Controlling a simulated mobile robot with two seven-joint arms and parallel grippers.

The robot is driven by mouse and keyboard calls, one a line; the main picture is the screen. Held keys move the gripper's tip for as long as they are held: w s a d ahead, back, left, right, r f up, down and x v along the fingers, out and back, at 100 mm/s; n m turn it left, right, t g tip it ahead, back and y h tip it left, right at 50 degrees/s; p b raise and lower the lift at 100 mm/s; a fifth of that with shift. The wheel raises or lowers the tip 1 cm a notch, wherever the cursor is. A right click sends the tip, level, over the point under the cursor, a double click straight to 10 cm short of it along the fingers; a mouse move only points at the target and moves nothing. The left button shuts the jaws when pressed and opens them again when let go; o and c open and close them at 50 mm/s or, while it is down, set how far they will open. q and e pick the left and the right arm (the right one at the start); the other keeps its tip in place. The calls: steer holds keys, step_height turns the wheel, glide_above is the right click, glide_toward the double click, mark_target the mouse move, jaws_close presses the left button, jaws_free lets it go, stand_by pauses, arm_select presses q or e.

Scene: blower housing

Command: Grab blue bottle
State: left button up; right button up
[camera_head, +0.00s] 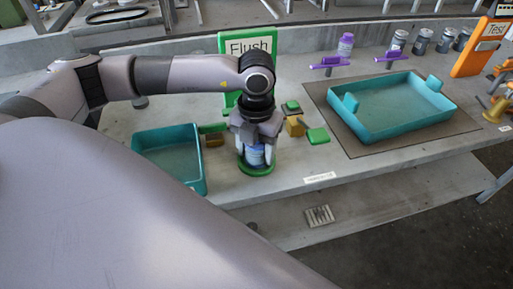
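The blue bottle (257,155) stands upright in a round green holder (256,169) on the bench. My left gripper (256,146) comes down from above, with its fingers on either side of the bottle's upper part. The bottle's top is hidden by the gripper. I cannot tell whether the fingers press on the bottle or only surround it. My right gripper is not in view.
A teal bin (195,187) is close on the left. A green "Flush" sign (228,44) stands behind the gripper. Green-and-yellow clamps (317,135) lie to the right. A larger teal tray (395,106) sits on a mat farther right. Several small containers (422,42) line the back.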

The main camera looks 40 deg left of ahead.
arm_select(q)
steer(key=c, duration=0.6)
steer(key=shift+o, duration=0.2)
steer(key=shift+r, duration=0.15)
